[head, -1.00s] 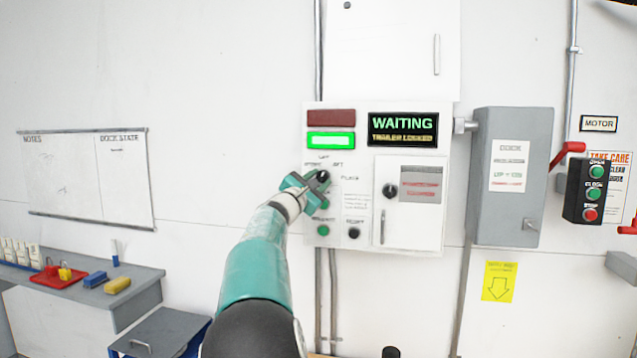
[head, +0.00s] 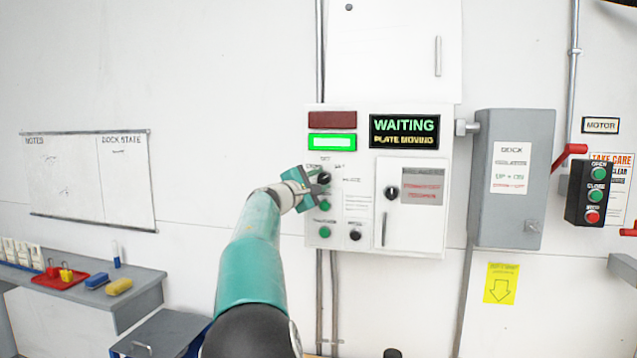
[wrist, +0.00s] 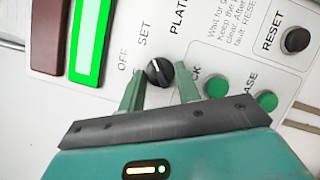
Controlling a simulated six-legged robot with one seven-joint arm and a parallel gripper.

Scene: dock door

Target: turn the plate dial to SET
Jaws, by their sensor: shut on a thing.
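The plate dial (head: 324,178) is a small black knob on the white control panel (head: 375,255). In the wrist view the dial (wrist: 159,72) sits between the two green fingertips, and its pale mark leans up and left, roughly toward the SET label (wrist: 145,38). The OFF label (wrist: 124,58) is left of it. I cannot tell the mark's exact setting. My gripper (wrist: 160,75) is shut on the dial; in the head view my gripper (head: 314,179) partly hides the dial's labels. The display (head: 404,131) reads WAITING and PLATE MOVING.
A lit green lamp (head: 332,142) sits below a dark red one (head: 331,119). Green buttons (wrist: 217,86) and a black RESET button (wrist: 295,40) are near my fingers. A second black knob (head: 392,193) and a grey DOCK box (head: 535,150) are to the right.

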